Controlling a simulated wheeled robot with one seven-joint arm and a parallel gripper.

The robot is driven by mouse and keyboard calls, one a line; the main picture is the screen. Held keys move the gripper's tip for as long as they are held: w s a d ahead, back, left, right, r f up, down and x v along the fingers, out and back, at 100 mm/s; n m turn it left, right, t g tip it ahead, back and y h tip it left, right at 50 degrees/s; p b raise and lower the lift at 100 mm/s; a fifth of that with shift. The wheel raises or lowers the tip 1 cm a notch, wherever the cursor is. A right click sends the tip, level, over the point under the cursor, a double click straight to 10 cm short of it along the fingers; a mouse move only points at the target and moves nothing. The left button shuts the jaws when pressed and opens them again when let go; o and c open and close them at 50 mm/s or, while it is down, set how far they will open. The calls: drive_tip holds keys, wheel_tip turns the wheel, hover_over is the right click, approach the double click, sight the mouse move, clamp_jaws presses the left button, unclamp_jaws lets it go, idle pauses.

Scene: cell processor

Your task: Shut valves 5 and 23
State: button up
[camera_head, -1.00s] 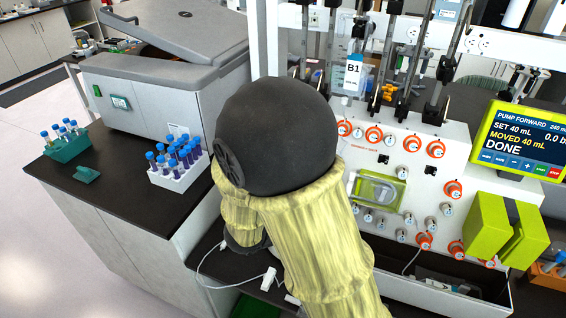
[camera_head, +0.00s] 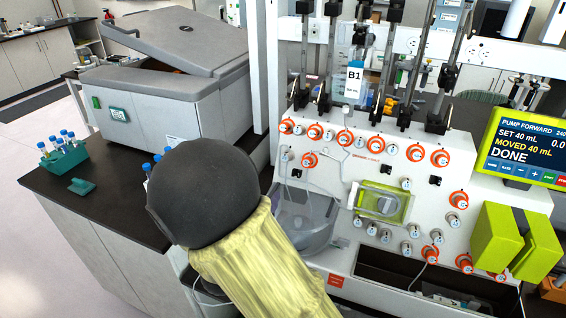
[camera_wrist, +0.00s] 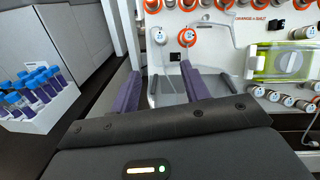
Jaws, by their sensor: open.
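The numbered valves are small knobs on the upright white panel (camera_head: 335,180); many have orange rings, others are plain white. A top row includes an orange-ringed valve (camera_head: 315,132) and another (camera_head: 440,158); a lone ringed valve (camera_head: 309,160) sits below its left end. More knobs lie at the lower right. Their numbers are too small to read surely. In the wrist view, my gripper (camera_wrist: 163,87) is open and empty, its two purple fingers pointing at the panel's left part, below a white knob (camera_wrist: 160,37) and a ringed valve (camera_wrist: 187,37). In the head view my arm hides the gripper.
A clear basin (camera_head: 303,222) stands out from the panel's lower left. A green-framed cassette (camera_head: 382,203) is mid-panel. The pump screen (camera_head: 525,148) reads DONE.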

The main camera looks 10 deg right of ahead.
sight(284, 160)
drive_tip(key=p+x, duration=0.3)
drive_tip(key=x, duration=1.2)
drive_tip(key=shift+w+d, duration=0.2)
drive_tip(key=shift+w, duration=0.1)
drive_tip(key=c, duration=1)
